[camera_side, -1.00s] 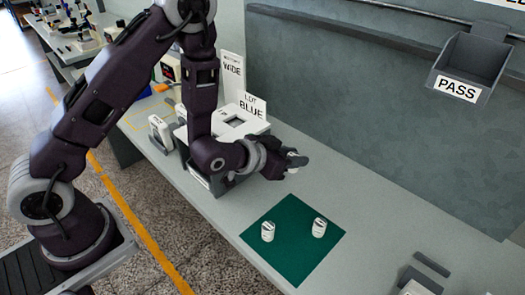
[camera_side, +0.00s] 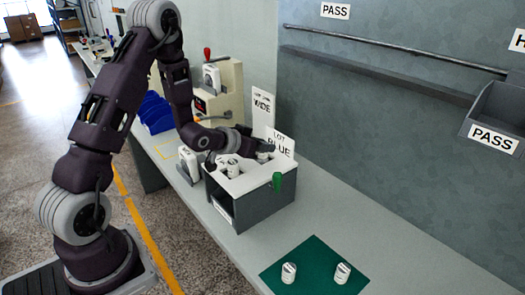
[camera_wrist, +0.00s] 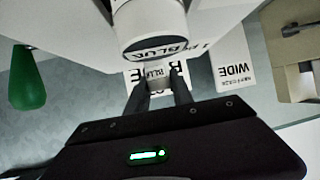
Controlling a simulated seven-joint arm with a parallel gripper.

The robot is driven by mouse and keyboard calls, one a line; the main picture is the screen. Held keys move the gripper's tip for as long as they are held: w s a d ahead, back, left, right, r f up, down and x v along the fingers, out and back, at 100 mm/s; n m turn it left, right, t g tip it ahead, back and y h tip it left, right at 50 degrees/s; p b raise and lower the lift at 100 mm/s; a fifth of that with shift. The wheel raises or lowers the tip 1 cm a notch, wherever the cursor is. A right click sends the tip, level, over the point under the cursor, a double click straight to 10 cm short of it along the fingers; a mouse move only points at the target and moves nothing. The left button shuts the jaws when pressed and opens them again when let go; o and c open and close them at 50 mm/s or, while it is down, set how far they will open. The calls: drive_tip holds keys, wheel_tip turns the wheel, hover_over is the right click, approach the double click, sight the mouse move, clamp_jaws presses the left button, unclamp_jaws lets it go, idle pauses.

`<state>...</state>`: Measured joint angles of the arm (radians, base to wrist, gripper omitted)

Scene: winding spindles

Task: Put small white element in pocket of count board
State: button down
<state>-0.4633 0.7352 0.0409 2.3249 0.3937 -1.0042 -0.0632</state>
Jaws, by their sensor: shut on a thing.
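My gripper (camera_side: 264,154) is above the far part of the count board, close to the LOT BLUE card. The count board (camera_side: 250,182) is a white top with pockets on a grey open-fronted housing. In the side view the held element is mostly hidden by the gripper. Another white element (camera_side: 232,168) stands at a pocket in the board's left part. The pocket below my gripper cannot be made out.
Two white elements (camera_side: 288,272) (camera_side: 342,272) stand on a green mat (camera_side: 314,258). A green handle (camera_side: 277,181) sits at the board's front right. The LOT BLUE card (camera_side: 281,142) and WIDE card (camera_side: 263,104) stand behind.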

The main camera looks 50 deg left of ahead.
drive_tip(key=shift+f, duration=0.75)
drive_tip(key=shift+f, duration=0.1)
drive_tip(key=c, duration=1.1)
unclamp_jaws()
